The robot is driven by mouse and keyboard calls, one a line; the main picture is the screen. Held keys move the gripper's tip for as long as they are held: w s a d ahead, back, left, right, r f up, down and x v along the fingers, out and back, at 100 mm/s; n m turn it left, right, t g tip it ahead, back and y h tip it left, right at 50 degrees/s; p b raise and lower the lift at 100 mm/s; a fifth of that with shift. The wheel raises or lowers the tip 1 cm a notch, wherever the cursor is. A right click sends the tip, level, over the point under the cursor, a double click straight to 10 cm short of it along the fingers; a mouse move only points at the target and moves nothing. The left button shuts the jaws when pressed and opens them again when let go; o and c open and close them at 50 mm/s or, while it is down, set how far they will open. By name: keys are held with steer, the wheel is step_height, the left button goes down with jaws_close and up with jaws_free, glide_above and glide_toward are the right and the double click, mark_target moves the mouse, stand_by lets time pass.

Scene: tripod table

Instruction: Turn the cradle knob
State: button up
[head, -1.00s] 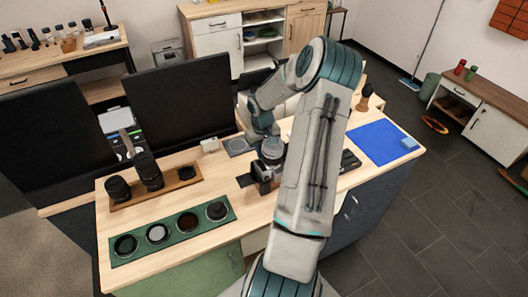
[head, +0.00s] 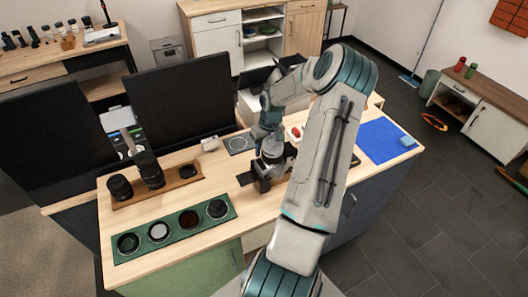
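A dark camera-like device in a small stand (head: 262,176), which looks like the cradle, is on the wooden table (head: 225,180), left of my arm. I cannot make out its knob at this size. My gripper (head: 268,147) points down right at the top of this device, and the two overlap in the head view. I cannot tell whether they touch. The fingers are too small and too hidden to show whether they are open or shut.
A green tray with several round lens rings (head: 175,246) lies front left. Behind it is a wooden tray (head: 125,202) with dark lenses. Two black monitors (head: 180,105) stand behind. A blue mat (head: 378,143) with a light-blue block (head: 408,142) lies right. The front edge is clear.

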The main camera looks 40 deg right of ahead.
steer(key=shift+d+r, duration=0.2)
steer(key=shift+r, duration=1.05)
steer(key=shift+d+r, duration=0.15)
steer(key=shift+r, duration=1.05)
